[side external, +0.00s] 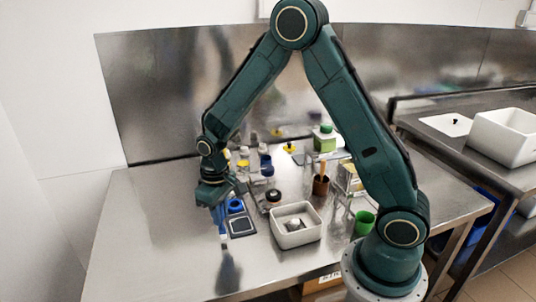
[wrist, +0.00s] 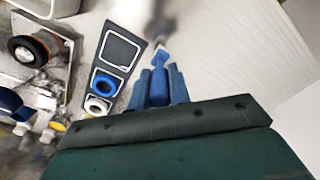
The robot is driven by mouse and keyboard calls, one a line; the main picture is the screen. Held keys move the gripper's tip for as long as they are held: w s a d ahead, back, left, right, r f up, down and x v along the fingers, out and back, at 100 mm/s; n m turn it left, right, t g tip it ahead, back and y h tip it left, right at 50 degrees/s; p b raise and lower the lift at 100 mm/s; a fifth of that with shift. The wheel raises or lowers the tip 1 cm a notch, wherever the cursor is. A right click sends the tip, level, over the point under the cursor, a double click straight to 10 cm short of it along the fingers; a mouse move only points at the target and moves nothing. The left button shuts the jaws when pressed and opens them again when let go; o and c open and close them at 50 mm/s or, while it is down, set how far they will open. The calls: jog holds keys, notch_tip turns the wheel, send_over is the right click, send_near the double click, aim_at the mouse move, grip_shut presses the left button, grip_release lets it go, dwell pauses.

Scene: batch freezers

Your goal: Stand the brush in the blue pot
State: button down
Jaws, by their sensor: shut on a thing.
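My gripper (wrist: 158,76) is shut on a blue brush (wrist: 159,60), whose narrow end sticks out past the fingertips. In the side external view, my gripper (side external: 216,196) is at the left of the work area, and the brush (side external: 222,222) hangs below it, roughly upright, beside a dark tray. A dark blue pot (side external: 267,168) stands farther back, behind and to the right of my gripper. In the wrist view a dark blue rounded thing (wrist: 9,101) at the left edge looks like this pot. Its inside is not clear.
The steel table's left side is clear.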

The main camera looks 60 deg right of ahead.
notch_tip(320, 180, up, 13)
jog(key=w+d+r, duration=0.1)
jog(key=w+d, duration=0.3)
jog(key=d, duration=0.7)
jog(key=w+d, duration=0.4)
jog(key=d, duration=0.6)
jog(key=s+d+h, duration=0.1)
jog(key=s+d, duration=0.1)
jog(key=d, duration=1.5)
notch_tip(320, 180, down, 5)
jog(key=shift+f, duration=0.2)
jog(key=shift+f, duration=0.1)
jog(key=shift+f, duration=2.35)
jog(key=shift+f, duration=2.2)
